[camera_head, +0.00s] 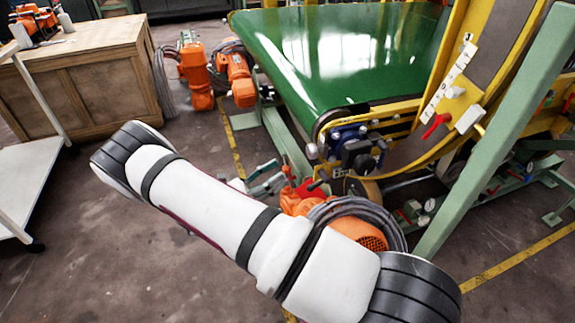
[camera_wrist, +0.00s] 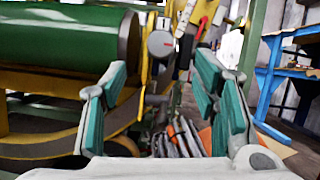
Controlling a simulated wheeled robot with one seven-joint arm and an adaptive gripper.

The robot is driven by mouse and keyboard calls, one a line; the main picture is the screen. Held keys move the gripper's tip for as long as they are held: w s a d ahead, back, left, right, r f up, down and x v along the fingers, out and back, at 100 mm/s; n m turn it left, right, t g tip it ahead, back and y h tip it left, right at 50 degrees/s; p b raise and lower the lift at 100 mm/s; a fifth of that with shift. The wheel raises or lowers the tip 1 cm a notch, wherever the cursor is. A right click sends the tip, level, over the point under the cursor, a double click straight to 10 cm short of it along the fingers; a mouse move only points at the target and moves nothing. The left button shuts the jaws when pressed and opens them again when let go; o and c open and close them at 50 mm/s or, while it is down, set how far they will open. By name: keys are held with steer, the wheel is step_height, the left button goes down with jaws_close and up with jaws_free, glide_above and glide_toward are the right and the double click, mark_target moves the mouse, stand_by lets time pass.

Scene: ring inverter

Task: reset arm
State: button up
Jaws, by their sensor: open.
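My gripper (camera_wrist: 158,98) shows in the wrist view with its two teal-padded fingers spread wide apart. It is open, and nothing is between the fingers. Behind the gap are parts of the yellow machine and, lower down, a blurred heap of grey and orange things. In the head view my white arm with dark bands crosses the middle of the picture over the floor.
A green conveyor belt (camera_head: 350,50) on a yellow frame stands at the back right. Orange motors (camera_head: 196,75) and a coiled cable (camera_head: 362,212) lie near it. A wooden cabinet (camera_head: 95,85) and white table (camera_head: 28,180) are left. A blue rack (camera_wrist: 268,80) stands right. Floor is clear at lower left.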

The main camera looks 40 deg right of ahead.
steer(key=shift+a+f, duration=0.2)
steer(key=shift+a, duration=0.25)
steer(key=s+r+m+g+y, duration=0.3)
steer(key=s+r+m+y, duration=0.95)
steer(key=r, duration=0.55)
steer(key=s+a+r+m+t+y, duration=0.25)
steer(key=s+a+t+y, duration=0.2)
steer(key=s, duration=0.45)
steer(key=s+a+r+m+t+y, duration=0.2)
steer(key=s+a+r+t+y, duration=0.25)
steer(key=s, duration=0.55)
step_height(320, 180, up, 21)
steer(key=a+t+p, duration=0.1)
steer(key=t+p, duration=0.2)
steer(key=p, duration=1.8)
steer(key=shift+a+r+p, duration=0.15)
steer(key=shift+p, duration=0.2)
